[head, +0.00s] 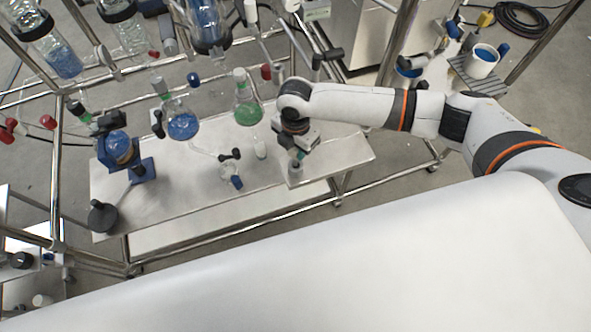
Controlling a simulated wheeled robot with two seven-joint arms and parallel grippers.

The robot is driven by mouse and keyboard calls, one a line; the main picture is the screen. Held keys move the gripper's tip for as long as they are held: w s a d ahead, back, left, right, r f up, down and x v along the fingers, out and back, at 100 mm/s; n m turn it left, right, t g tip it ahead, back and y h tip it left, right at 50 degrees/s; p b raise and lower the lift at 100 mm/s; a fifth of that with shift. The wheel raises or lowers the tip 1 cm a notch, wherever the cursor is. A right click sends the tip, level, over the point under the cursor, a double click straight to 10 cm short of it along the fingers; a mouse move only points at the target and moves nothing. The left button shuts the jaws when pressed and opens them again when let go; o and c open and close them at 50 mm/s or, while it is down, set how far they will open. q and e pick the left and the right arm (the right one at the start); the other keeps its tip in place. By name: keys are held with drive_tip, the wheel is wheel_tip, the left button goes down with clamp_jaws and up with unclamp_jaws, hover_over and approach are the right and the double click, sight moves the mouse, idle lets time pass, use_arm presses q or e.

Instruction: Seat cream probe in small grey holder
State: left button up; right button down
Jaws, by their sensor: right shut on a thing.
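My right gripper (299,148) points down over the right part of the steel table, at the end of the arm that comes in from the right. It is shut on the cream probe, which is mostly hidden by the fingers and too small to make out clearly. The small grey holder (295,171) stands upright on the table just below the fingertips. From this view I cannot tell whether the probe's tip touches the holder or is inside it. My left gripper is not in view.
The steel table (345,153) is clear to the right of the holder. Metal frame rails surround the table.

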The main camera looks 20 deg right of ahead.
drive_tip(key=shift+f+b, duration=1)
drive_tip(key=shift+f, duration=1)
idle(0.9)
idle(0.4)
drive_tip(key=c, duration=1.4)
unclamp_jaws()
drive_tip(key=shift+o, duration=0.3)
drive_tip(key=o, duration=0.5)
wheel_tip(320, 180, up, 12)
drive_tip(key=shift+b, duration=0.6)
